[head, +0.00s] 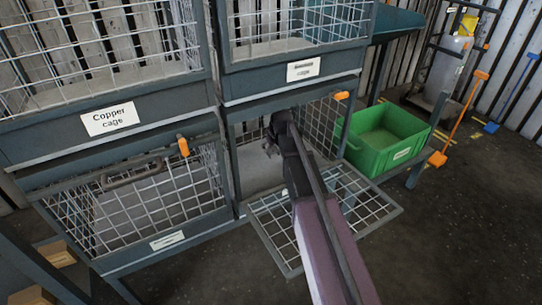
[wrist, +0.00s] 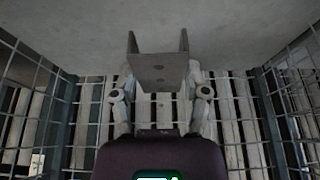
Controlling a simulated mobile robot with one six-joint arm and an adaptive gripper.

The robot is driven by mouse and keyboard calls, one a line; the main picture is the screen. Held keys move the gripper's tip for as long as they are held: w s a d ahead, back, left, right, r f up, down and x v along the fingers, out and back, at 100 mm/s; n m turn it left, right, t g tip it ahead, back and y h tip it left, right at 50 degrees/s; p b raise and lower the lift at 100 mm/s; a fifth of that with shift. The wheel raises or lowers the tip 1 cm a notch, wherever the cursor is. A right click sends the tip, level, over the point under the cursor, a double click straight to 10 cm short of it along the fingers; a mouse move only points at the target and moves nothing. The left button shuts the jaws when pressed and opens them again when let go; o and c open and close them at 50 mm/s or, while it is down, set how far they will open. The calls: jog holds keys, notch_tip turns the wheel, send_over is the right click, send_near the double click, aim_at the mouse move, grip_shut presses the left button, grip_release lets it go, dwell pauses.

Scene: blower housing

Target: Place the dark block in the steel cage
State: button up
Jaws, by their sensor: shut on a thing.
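My gripper (head: 270,146) reaches into the lower right cage (head: 238,170), whose mesh door (head: 285,232) hangs open, folded down in front. In the wrist view my gripper (wrist: 161,82) is shut on a dark grey U-shaped piece with small holes, apparently the dark block (wrist: 158,68). It is held between the fingers, in front of a plain grey surface (wrist: 85,30); I cannot tell whether it touches that surface. Mesh walls stand on both sides. In the head view the block is too small and dark to make out. I cannot read which cage is the steel one.
The "Copper cage" label (head: 109,118) marks the upper left cage. The lower left cage (head: 140,205) is closed, with an orange latch (head: 183,146). A green bin (head: 390,138) stands right of the open cage. An orange-handled tool (head: 460,118) leans further right. The floor at the right is clear.

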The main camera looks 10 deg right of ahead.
aim_at(273, 150)
jog(key=shift+f+b, duration=1.75)
jog(key=shift+b, duration=0.05)
jog(key=shift+f+b, duration=0.6)
jog(key=o, duration=1.3)
jog(key=shift+r, duration=0.15)
jog(key=shift+r+p, duration=0.6)
jog(key=shift+p, duration=0.15)
jog(key=p+v, duration=0.6)
jog(key=v, duration=0.1)
jog(key=shift+r+p, duration=0.15)
jog(key=shift+p, duration=0.2)
